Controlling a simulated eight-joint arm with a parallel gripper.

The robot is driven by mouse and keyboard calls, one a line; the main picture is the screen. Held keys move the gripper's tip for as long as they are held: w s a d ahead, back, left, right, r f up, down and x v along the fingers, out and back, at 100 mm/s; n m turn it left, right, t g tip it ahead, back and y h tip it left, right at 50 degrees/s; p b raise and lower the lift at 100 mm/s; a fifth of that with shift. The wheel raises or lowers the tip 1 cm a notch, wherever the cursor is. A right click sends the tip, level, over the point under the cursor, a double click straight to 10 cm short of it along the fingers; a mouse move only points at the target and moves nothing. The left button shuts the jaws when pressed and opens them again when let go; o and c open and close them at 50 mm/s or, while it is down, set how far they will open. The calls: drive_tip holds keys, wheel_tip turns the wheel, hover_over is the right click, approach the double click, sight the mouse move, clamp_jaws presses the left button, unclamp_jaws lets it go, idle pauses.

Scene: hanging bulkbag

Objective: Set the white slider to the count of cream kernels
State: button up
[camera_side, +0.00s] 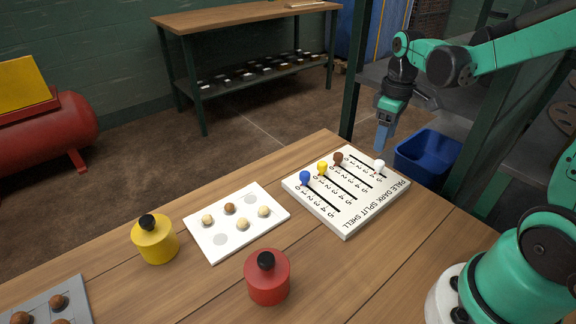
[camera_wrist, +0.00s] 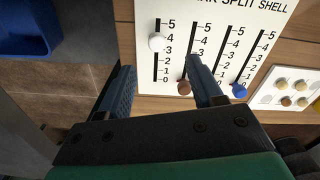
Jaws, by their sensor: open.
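The white slider (camera_side: 379,165) stands near the 4 on its track on the white slider board (camera_side: 345,222); it also shows in the wrist view (camera_wrist: 157,42). The blue slider (camera_side: 305,176), yellow slider (camera_side: 322,168) and brown slider (camera_side: 338,158) sit at the 0 end. A white card (camera_side: 213,252) holds three cream kernels (camera_side: 242,224) and one brown kernel (camera_side: 229,209), with two empty grey circles. My gripper (camera_side: 384,140) is above the board's far right side, open and empty. In the wrist view its fingers (camera_wrist: 160,72) point towards the white slider's track, apart from the knob.
A yellow canister (camera_side: 155,242) and a red canister (camera_side: 267,280), both black-knobbed, flank the card. A grey tray (camera_side: 80,303) with brown pieces lies at lower left. A blue bin (camera_side: 428,158) stands beyond the table edge. Bare table lies right of the red canister.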

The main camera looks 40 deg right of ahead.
sight(380, 161)
drive_tip(key=shift+d+f, duration=0.3)
drive_tip(key=shift+f, duration=2.7)
clamp_jaws()
